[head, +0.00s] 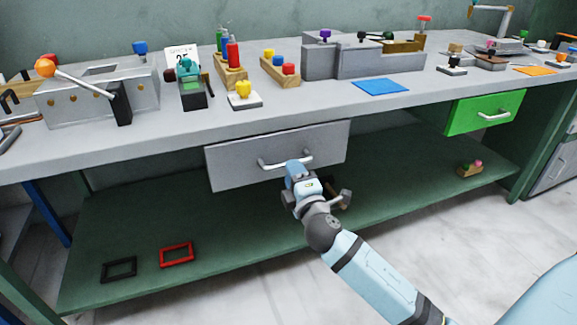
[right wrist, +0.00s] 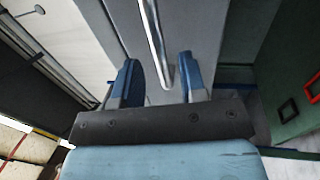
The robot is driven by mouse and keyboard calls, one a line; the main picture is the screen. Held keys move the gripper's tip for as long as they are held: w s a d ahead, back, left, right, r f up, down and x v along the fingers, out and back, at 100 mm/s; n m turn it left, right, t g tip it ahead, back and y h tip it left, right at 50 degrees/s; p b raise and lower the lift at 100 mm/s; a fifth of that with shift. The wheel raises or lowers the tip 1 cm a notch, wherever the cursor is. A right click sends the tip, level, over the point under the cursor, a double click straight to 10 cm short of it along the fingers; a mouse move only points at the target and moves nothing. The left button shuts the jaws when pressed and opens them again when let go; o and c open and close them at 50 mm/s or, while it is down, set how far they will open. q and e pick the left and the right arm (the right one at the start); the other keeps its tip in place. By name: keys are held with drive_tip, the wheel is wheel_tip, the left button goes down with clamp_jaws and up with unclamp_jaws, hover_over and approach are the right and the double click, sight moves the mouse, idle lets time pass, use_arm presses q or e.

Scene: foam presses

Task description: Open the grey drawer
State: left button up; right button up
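The grey drawer (head: 235,163) is set under the front edge of the workbench, and its front looks shut or nearly shut. Its silver bar handle (head: 285,162) runs across the middle of the front. My right gripper (head: 292,168) is at the handle, covering part of it. In the right wrist view my right gripper (right wrist: 158,80) is open, with its two blue fingers apart. The handle (right wrist: 155,45) lies between the fingers or just beyond them; I cannot tell whether they touch it. My left gripper is in neither view.
A green drawer (head: 484,112) with its own handle is further right under the bench. The benchtop (head: 330,102) holds several tools and blocks. On the green lower shelf (head: 225,225) lie a black frame (head: 119,269) and a red frame (head: 177,254).

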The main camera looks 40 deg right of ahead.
drive_tip(key=shift+x, duration=1.75)
clamp_jaws()
